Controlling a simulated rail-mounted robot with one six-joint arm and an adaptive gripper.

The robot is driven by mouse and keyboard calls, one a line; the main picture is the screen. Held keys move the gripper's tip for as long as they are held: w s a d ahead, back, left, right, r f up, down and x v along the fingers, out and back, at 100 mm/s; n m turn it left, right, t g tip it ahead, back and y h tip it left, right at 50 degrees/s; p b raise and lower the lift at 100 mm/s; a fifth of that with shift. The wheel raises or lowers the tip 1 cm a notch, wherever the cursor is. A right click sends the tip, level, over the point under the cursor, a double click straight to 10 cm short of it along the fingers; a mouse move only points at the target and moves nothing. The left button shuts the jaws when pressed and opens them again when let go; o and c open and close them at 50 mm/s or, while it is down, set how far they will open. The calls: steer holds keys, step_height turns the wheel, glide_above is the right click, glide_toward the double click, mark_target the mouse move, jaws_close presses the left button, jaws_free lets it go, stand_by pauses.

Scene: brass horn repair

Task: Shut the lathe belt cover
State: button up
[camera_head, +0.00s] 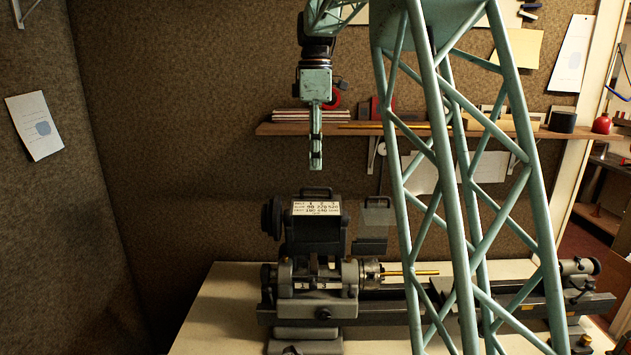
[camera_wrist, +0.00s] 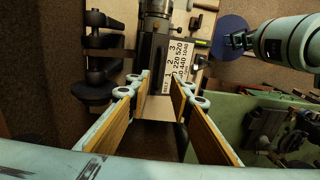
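The lathe (camera_head: 320,312) stands on the bench. Its dark belt cover (camera_head: 331,238) is raised upright at the headstock, with a printed belt-speed plate facing the head camera and a handle (camera_head: 316,190) on top. Below it, the headstock pulleys (camera_head: 318,270) show uncovered. My gripper (camera_head: 316,166) points down above the cover, with a clear gap to the handle. The wrist view shows its two fingers (camera_wrist: 160,76) apart with nothing held between them. The speed plate (camera_wrist: 181,62) shows beyond the right finger there.
A wooden shelf (camera_head: 285,129) with several items runs along the wall behind my gripper. A brass-coloured rod (camera_head: 412,273) sticks out of the chuck to the right. A small clear guard (camera_head: 376,215) stands behind the chuck. Bare bench top (camera_head: 215,310) lies left of the lathe.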

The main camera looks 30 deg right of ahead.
steer(key=shift+s+a+f, duration=0.1)
steer(key=shift+f, duration=3.3)
jaws_close()
